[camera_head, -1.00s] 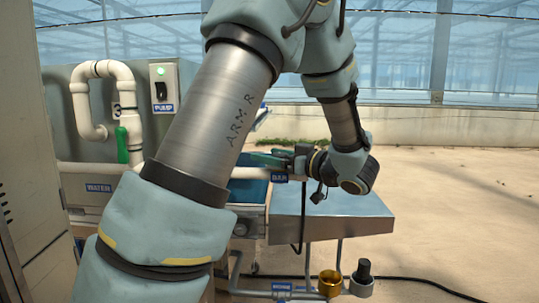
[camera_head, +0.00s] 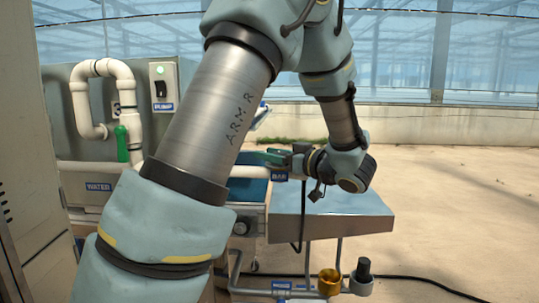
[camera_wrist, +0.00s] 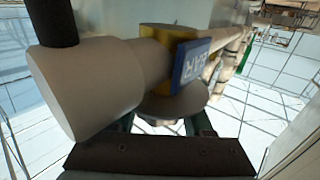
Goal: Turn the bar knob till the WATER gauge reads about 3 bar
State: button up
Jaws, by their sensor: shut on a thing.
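The blue BAR label (camera_head: 280,176) hangs on a pale pipe in the head view; it is large in the wrist view (camera_wrist: 192,66). In the wrist view a grey rounded knob (camera_wrist: 172,106) sits under the brass-coloured collar beside this label. My gripper (camera_wrist: 165,120) is shut on this knob, with a green finger on each side. In the head view my gripper (camera_head: 268,157) is at the pipe just above the BAR label, and the knob cannot be made out there. The WATER label (camera_head: 98,187) is at the left. No gauge dial or needle can be read.
My arm covers much of the middle of the head view. A PUMP switch box (camera_head: 164,87) and a green-handled valve (camera_head: 122,143) stand at the left. A metal table (camera_head: 335,222) is under my wrist.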

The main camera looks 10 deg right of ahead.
grip_shut()
jog(key=shift+s+d+m+g+h+b, duration=0.2)
jog(key=shift+d+m+g+h+b, duration=0.85)
jog(key=shift+m+h, duration=3.3)
jog(key=shift+s+d+m+g+h+b, duration=0.25)
jog(key=shift+d+m+g+h+b, duration=0.75)
jog(key=shift+m+h, duration=3.35)
jog(key=shift+s+d+m+g+h+b, duration=0.2)
jog(key=shift+d+m+g+h+b, duration=0.45)
jog(key=shift+m+g+h+b, duration=3.35)
jog(key=n+t+h+p, duration=0.2)
jog(key=t+h+p, duration=0.1)
jog(key=t+p, duration=0.1)
jog(key=shift+n+t+h+p, duration=0.3)
jog(key=shift+t+h+p, duration=0.1)
jog(key=shift+p, duration=0.4)
jog(key=shift+r, duration=0.1)
